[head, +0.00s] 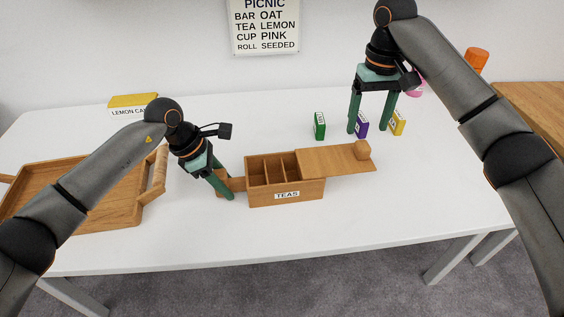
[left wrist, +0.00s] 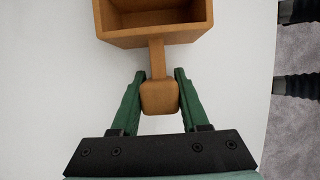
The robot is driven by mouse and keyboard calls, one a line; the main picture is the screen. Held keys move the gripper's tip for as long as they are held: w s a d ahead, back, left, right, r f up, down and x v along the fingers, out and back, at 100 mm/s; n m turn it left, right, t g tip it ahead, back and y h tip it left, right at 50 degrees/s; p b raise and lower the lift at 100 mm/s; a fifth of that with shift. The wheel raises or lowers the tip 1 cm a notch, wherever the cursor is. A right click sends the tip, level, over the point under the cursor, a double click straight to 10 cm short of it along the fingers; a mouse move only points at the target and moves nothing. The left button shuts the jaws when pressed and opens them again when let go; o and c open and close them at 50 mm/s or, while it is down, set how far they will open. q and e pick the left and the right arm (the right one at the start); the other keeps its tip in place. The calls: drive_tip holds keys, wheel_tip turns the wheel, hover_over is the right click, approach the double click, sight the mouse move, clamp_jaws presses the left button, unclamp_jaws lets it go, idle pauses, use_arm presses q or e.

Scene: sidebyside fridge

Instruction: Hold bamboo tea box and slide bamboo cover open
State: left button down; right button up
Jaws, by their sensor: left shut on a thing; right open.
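The bamboo tea box (head: 286,193), labelled TEAS, sits in the middle of the white table with its divided compartments showing on the left side. Its bamboo cover (head: 328,161) is slid to the right and juts past the box's right end, with a knob (head: 362,149) at its right end. My left gripper (head: 222,186) is shut on the handle (left wrist: 159,97) at the box's left end; the handle lies between the green fingers in the left wrist view. My right gripper (head: 370,127) is open, beyond the cover and above the small packets, apart from the knob.
Green (head: 319,126), purple (head: 361,124) and yellow (head: 398,123) packets stand behind the cover. A wooden tray (head: 88,217) lies at the left, near a yellow LEMON CAKE box (head: 133,102). Orange and pink items stand at back right. The front table strip is clear.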

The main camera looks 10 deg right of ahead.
idle(0.3)
use_arm(q)
drive_tip(key=shift+c, duration=1.6)
unclamp_jaws()
drive_tip(key=v, duration=1.2)
drive_tip(key=shift+s, duration=0.1)
